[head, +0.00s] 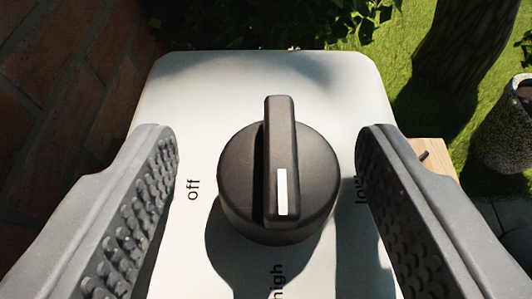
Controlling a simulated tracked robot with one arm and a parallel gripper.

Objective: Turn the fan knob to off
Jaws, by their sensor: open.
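The fan knob (317,190) is a round black dial with a raised grip bar and a white pointer line. It sits on a pale panel (190,85). The white line is at the lower end of the bar, towards the word "high" at the bottom of the picture. The word "off" is printed to the left of the knob and "low", partly hidden by my right finger, to the right. My gripper (267,150) is open, with one ridged grey finger on each side of the knob. Both fingers appear apart from it.
A brick wall (65,130) runs along the left. Leaves (260,20) lie behind the panel's top edge. Grass, a tree trunk (463,50) and a stone-like pot (505,130) are at the right. A bit of wooden surface (431,152) shows behind my right finger.

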